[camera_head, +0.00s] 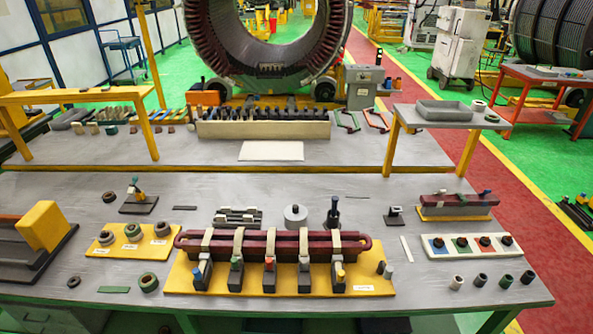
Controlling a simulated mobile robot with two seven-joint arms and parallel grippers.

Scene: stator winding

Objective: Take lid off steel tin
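A round grey steel tin (295,217) stands upright on the workbench, just behind the dark red coil. A flat lid with a small knob on top (295,209) appears to sit on it. The tin's lower front is close to the coil fixture and its base is hard to see. Neither my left gripper nor my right gripper is in view, and nothing touches the tin.
The dark red coil (390,243) lies clamped on a yellow board in front of the tin. A dark upright tool (333,213) stands right of it, and a grey slotted block (238,217) left. Bare bench (290,185) lies behind it.

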